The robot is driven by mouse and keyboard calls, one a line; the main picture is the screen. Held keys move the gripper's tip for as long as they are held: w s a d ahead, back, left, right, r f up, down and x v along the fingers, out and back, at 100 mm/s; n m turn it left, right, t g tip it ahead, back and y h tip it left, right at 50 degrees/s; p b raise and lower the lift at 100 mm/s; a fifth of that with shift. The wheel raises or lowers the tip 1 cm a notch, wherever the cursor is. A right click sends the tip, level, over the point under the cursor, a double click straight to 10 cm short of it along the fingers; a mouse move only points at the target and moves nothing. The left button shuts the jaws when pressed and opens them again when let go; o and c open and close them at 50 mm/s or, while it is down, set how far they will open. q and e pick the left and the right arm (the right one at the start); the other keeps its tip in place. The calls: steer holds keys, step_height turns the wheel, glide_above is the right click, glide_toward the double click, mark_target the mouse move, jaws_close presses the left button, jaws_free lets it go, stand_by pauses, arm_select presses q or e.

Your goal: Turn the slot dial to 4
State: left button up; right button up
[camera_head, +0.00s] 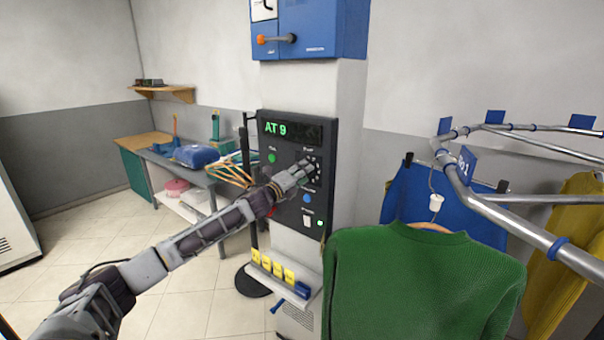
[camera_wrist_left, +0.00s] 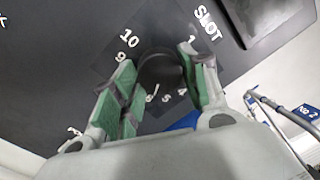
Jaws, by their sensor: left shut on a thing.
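The dark control panel (camera_head: 268,187) is fixed to a pale column, and its display (camera_head: 281,129) reads "AT 9" in green. My left gripper (camera_head: 306,170) reaches the panel's right side and covers most of the slot dial in the head view. In the left wrist view, the black round slot dial (camera_wrist_left: 160,70) sits between the green-padded fingers of my left gripper (camera_wrist_left: 160,82), which are shut on it. The label SLOT and the numbers 10, 9, 1, 4 and 5 show around the dial. I cannot tell where its pointer is. My right gripper is not in view.
A green button (camera_head: 271,158) and a blue button (camera_head: 308,198) are on the panel. A green sweater (camera_head: 425,285) hangs from the metal rail (camera_head: 470,200) at the right, close to the panel. A workbench (camera_head: 160,160) stands at the back left. The floor at left is clear.

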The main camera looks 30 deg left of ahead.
arm_select(q)
steer(key=shift+n+g+y+p, duration=0.25)
steer(key=shift+n+p, duration=0.6)
steer(key=shift+n, duration=2.25)
steer(key=shift+n+g+y+p, duration=0.1)
steer(key=shift+n+y+p, duration=0.55)
steer(key=shift+n, duration=2.45)
steer(key=shift+f, duration=0.1)
steer(key=o, duration=1)
steer(key=shift+s+h, duration=0.2)
steer(key=shift+h, duration=0.2)
